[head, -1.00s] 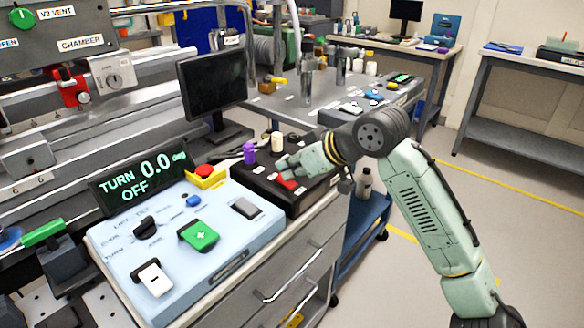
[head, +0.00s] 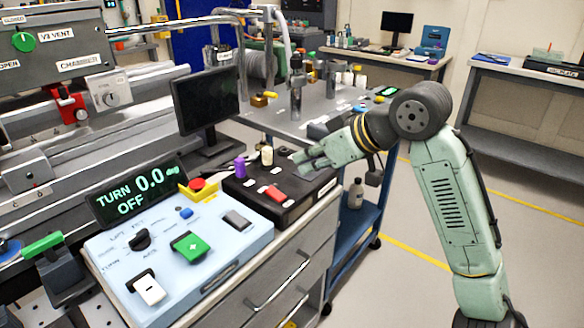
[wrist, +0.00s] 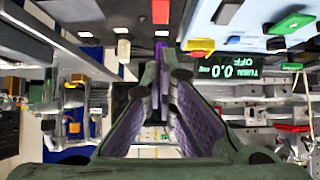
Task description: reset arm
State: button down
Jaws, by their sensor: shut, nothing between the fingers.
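My gripper (head: 302,161) is shut and empty. It hangs in the air beyond the back right part of a black box (head: 290,205), with its fingers pointing left. In the wrist view my gripper's fingers (wrist: 161,62) come together with nothing between them. My arm rises from the lower right of the head view and bends at a dark joint. The box carries a red switch (head: 273,193), and a purple and a cream peg stand at its back edge. The red switch also shows in the wrist view (wrist: 160,11).
A pale blue control panel (head: 225,262) with a green button (head: 190,246) sits left of the box. Its display (head: 140,190) reads "TURN 0.0 deg OFF". A dark monitor (head: 206,100) and a grey bench with instruments stand behind. The floor at right is open.

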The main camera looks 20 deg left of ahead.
jog(key=shift+s+d+r, duration=0.2)
jog(key=shift+d+r, duration=0.2)
jog(key=shift+d, duration=0.2)
